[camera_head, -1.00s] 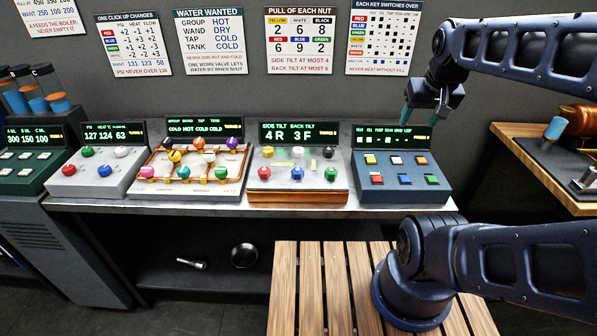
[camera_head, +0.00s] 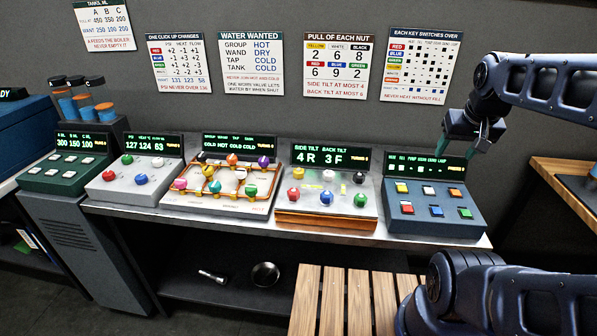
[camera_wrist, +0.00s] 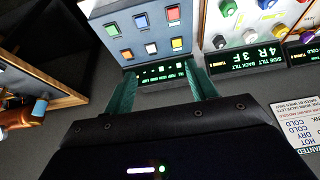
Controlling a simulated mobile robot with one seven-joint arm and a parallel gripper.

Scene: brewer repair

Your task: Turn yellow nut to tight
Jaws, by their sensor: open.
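The yellow nut (camera_head: 298,173) is at the back left of the nut panel (camera_head: 325,217), behind the red nut (camera_head: 293,194). White (camera_head: 328,176) and black (camera_head: 359,178) nuts share its row; blue (camera_head: 327,197) and green (camera_head: 360,200) are in front. The display (camera_head: 317,157) reads side tilt 4R, back tilt 3F. My gripper (camera_head: 458,149) is open and empty above the back of the key panel, right of the nut panel. In the wrist view, the gripper's fingers (camera_wrist: 162,85) are apart, and the yellow nut (camera_wrist: 281,29) shows at the upper right.
The key panel (camera_head: 430,220) with coloured square keys is below my gripper. A valve panel with coloured knobs (camera_head: 215,200) stands left of the nut panel. A wall poster (camera_head: 334,68) lists pulls: yellow 2, white 6, black 8, red 6, blue 9, green 2. A wooden slatted surface (camera_head: 345,300) is in front.

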